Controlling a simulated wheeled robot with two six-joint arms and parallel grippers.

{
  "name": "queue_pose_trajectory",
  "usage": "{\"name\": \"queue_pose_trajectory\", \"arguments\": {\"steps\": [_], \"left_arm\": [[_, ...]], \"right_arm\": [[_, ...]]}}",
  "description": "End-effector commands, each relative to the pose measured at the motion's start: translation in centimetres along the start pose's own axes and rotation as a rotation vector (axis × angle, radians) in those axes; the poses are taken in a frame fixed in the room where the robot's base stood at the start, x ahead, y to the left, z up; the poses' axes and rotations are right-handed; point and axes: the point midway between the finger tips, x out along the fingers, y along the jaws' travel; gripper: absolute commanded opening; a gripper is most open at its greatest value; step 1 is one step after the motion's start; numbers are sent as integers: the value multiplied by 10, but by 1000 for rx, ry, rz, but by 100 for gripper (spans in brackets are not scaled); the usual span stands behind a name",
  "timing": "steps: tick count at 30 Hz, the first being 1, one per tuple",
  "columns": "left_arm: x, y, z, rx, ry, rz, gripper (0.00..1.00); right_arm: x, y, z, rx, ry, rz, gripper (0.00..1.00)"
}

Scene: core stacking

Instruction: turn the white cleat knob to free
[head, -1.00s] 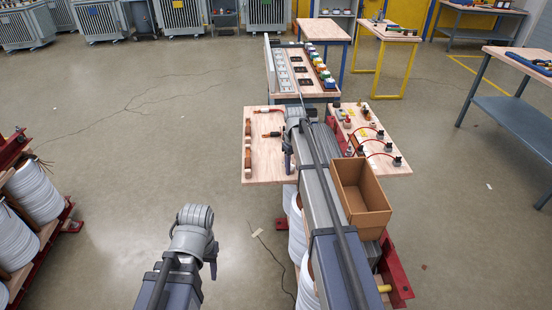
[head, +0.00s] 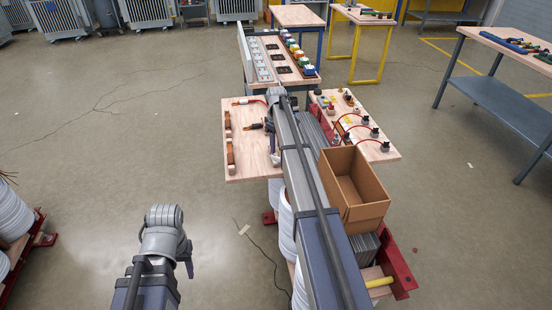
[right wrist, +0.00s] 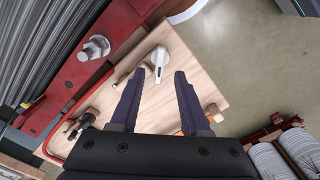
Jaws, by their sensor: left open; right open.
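The white cleat knob (right wrist: 160,62) shows in the right wrist view on a light wooden board (right wrist: 182,60), with its narrow lever end pointing down in the picture. My right gripper (right wrist: 160,73) is open and empty; its two dark fingers lie to either side of the knob's lower end in the picture. I cannot tell whether they touch it or how high above it they are. In the head view my right gripper (head: 273,150) is over the left wooden board (head: 243,170), and I cannot make out the knob there. My left gripper (head: 188,262) hangs over open floor, away from the boards.
A red steel beam with a large bolt (right wrist: 95,47) borders the board in the right wrist view. Orange-brown pieces (head: 229,150) lie on the left board. An open cardboard box (head: 353,190) and a board with red cables (head: 385,150) are on the right.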

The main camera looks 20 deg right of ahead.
Motion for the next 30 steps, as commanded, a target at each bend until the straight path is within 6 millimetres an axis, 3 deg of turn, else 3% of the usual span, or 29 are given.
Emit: {"name": "queue_pose_trajectory", "arguments": {"steps": [1, 9, 22, 30], "left_arm": [[13, 1, -1, 0, 0, 0, 50], [46, 4, -3, 1, 0, 0, 50], [53, 5, -3, 0, 0, 0, 50], [53, 5, -3, 0, 0, 0, 50]], "right_arm": [[13, 0, 0, 0, 0, 0, 46], [47, 0, 0, 0, 0, 0, 46], [53, 0, 0, 0, 0, 0, 46], [53, 0, 0, 1, 0, 0, 16]]}}
